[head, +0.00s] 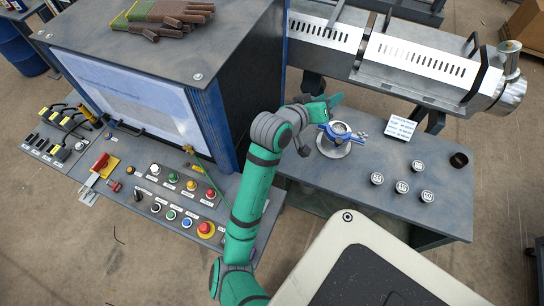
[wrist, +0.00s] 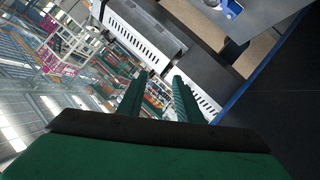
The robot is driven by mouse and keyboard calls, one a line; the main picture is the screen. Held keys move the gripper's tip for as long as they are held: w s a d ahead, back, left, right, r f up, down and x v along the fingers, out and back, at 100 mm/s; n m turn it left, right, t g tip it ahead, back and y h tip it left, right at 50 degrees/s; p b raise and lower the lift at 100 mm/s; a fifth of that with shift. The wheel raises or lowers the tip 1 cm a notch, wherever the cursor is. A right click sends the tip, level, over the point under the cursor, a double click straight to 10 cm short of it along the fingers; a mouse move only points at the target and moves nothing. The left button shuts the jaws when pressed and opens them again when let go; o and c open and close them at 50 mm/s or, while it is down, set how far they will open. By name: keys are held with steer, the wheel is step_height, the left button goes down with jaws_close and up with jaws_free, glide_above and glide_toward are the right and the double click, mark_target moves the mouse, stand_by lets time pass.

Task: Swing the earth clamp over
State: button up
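My gripper (head: 335,101) is above the side bench, just behind the blue clamp; in the wrist view its two green fingers (wrist: 160,76) stand apart with nothing between them. I cannot tell for sure which thing is the earth clamp. A thin yellow-green cable (head: 203,169) runs along the control desk by the cabinet's blue edge; my arm stands close to its right. A blue hinged clamp (head: 327,129) sits around a round metal piece (head: 335,148) on the bench. A small blue part shows at the top of the wrist view (wrist: 232,9), perhaps this clamp.
The extruder barrel (head: 420,62) with slotted white covers runs behind the bench (head: 300,172). Several small metal pieces (head: 402,187), a black cup (head: 459,160) and a white label card (head: 401,128) are on the bench. A grey cabinet (head: 240,50) with gloves (head: 165,14) on top stands left.

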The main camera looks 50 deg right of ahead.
steer(key=a+f+m+y, duration=0.4)
steer(key=a+f+y, duration=0.6)
steer(key=f, duration=0.1)
steer(key=w+a+f+t+y, duration=0.15)
steer(key=w+a+y, duration=0.3)
steer(key=a, duration=0.45)
steer(key=shift+g+h, duration=0.25)
steer(key=shift+w+a+f, duration=0.1)
steer(key=shift+w+f, duration=0.1)
steer(key=shift+f, duration=2)
steer(key=shift+w+f, duration=0.2)
steer(key=shift+f, duration=1.95)
steer(key=shift+s+f, duration=0.1)
steer(key=shift+f, duration=0.2)
steer(key=shift+s+d, duration=0.2)
steer(key=shift+d, duration=0.1)
steer(key=shift+w+a, duration=0.1)
steer(key=shift+f, duration=0.1)
steer(key=c, duration=0.7)
